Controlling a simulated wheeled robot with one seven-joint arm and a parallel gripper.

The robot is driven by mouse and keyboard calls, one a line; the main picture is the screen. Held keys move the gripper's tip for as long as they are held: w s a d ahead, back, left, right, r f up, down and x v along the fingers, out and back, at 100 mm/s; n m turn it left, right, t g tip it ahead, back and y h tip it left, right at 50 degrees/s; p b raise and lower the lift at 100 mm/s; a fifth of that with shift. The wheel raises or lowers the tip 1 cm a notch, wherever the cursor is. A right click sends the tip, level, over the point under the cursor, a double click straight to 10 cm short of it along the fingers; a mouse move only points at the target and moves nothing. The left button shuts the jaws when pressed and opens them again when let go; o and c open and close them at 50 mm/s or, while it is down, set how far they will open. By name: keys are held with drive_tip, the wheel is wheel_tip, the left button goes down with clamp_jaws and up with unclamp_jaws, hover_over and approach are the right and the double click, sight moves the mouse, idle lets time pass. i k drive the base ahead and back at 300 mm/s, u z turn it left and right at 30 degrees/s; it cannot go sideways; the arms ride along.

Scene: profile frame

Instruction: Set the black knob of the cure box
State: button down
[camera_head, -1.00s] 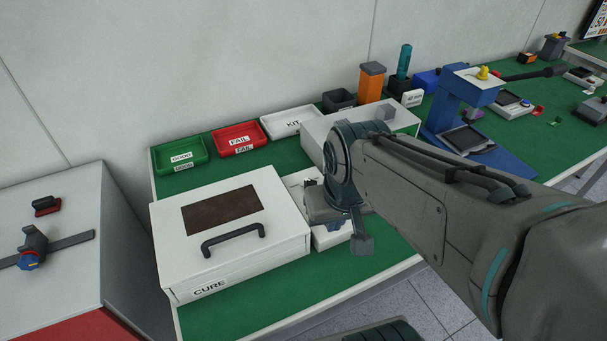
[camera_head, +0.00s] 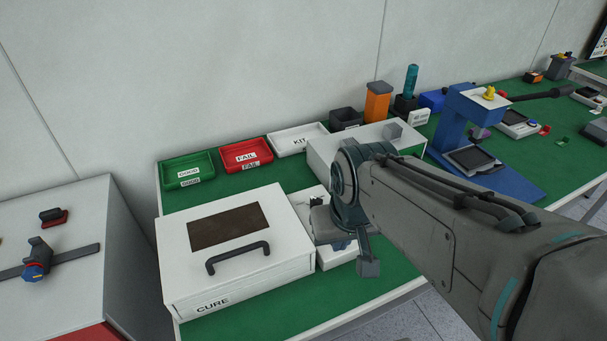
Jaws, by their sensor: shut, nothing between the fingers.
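The cure box (camera_head: 178,268) is a white box with a brown window, a black bar handle (camera_head: 238,258) and a CURE label on its front. It stands at the near left of the green bench. A low white unit (camera_head: 337,257) stands close to its right side, partly hidden by my arm. A small dark piece (camera_head: 316,201) shows on that unit; I cannot tell whether it is the black knob. No black knob shows clearly. My gripper (camera_head: 340,243) is over the white unit, right of the cure box. It is shut and empty, its fingertips largely hidden.
Green (camera_head: 188,168), red (camera_head: 246,154) and white KIT (camera_head: 297,139) trays line the back. A white box (camera_head: 325,152) and a blue press stand (camera_head: 455,125) are beyond my arm. The green bench strip (camera_head: 260,308) before the cure box is clear.

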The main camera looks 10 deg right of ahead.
sight(314, 201)
drive_tip(key=k, duration=1.25)
drive_tip(key=z, duration=0.75)
drive_tip(key=i, duration=0.95)
drive_tip(key=u, duration=0.55)
drive_tip(key=i, duration=0.5)
drive_tip(key=u, duration=0.6)
